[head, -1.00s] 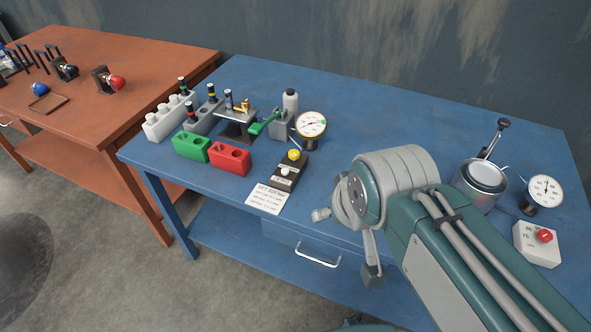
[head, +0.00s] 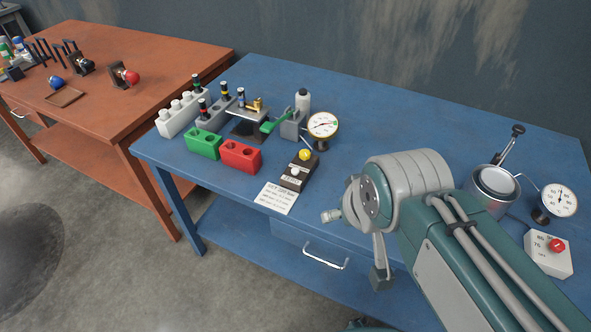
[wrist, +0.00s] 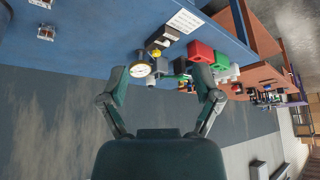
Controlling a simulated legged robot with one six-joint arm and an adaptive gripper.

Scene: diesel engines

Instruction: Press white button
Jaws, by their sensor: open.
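The white button (head: 294,171) sits on a small dark box (head: 297,178) near the front edge of the blue table, with a yellow knob (head: 305,155) behind it. The box also shows near the top of the wrist view (wrist: 163,36), upside down and small; the button is hard to make out there. My gripper (wrist: 160,82) is open and empty, its two fingers spread wide. It is apart from the box. In the head view my arm hangs to the right of the box, and the fingers cannot be clearly made out there.
Beside the box stand a dial gauge (head: 323,125), a red block (head: 240,156) and a green block (head: 203,143). A printed card (head: 277,197) lies in front. A metal pot (head: 494,188) and a control box with a red knob (head: 548,254) are at the right. The middle back of the table is clear.

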